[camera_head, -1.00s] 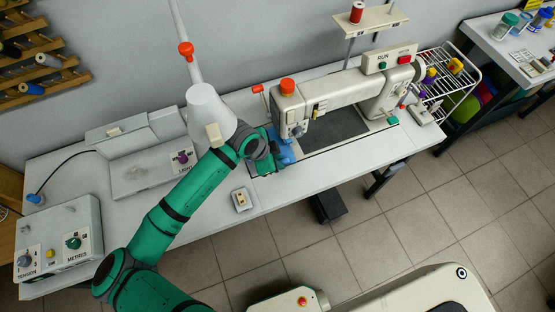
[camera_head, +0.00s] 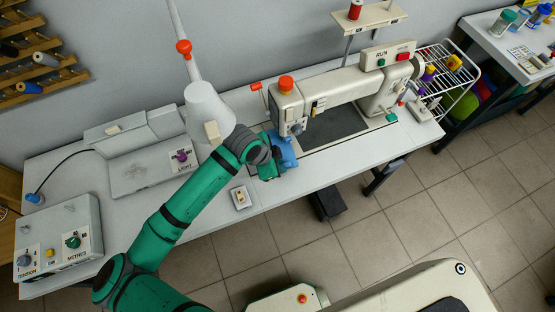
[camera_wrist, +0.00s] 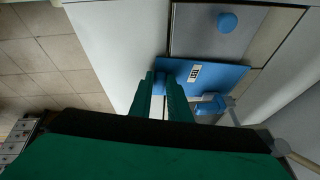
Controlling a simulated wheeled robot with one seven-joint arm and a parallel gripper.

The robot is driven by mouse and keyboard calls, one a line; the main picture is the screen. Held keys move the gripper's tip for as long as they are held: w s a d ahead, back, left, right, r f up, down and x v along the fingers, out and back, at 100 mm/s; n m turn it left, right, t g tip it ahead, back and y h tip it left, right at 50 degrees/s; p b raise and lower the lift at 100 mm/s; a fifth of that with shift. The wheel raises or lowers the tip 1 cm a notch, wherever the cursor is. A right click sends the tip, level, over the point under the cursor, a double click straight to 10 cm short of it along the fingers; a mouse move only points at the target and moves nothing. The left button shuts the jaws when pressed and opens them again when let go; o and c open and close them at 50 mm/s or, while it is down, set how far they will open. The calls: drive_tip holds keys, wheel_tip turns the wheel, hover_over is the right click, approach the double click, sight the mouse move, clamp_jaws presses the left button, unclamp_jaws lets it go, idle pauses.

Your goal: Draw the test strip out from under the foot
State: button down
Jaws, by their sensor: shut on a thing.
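The test strip (camera_wrist: 218,76) is a flat blue piece with a white printed label. In the wrist view my gripper (camera_wrist: 161,78) has its green fingers closed over the strip's left end, with blue showing between them. In the head view my gripper (camera_head: 270,172) is at the front left of the sewing machine (camera_head: 340,92), and the blue strip (camera_head: 287,158) shows beside it, just below the machine's head. The foot is not clearly seen in the head view, so I cannot tell whether the strip is still under it.
The white table (camera_head: 215,222) has a light box (camera_head: 150,175) and a control box (camera_head: 62,245) at left. A lamp (camera_head: 208,112) stands close behind my arm. A small switch box (camera_head: 240,198) lies near the front edge. Tiled floor lies in front.

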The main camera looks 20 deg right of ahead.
drive_tip(key=shift+s, duration=0.35)
drive_tip(key=shift+s, duration=0.15)
drive_tip(key=shift+s+r, duration=0.1)
drive_tip(key=shift+s, duration=1.25)
drive_tip(key=shift+s, duration=0.15)
drive_tip(key=shift+s+d, duration=0.1)
drive_tip(key=shift+s, duration=1.25)
drive_tip(key=shift+s, duration=0.1)
drive_tip(key=shift+s+r, duration=0.1)
drive_tip(key=shift+s, duration=1.3)
drive_tip(key=shift+s, duration=0.1)
drive_tip(key=shift+s+d, duration=0.1)
drive_tip(key=shift+s, duration=1.3)
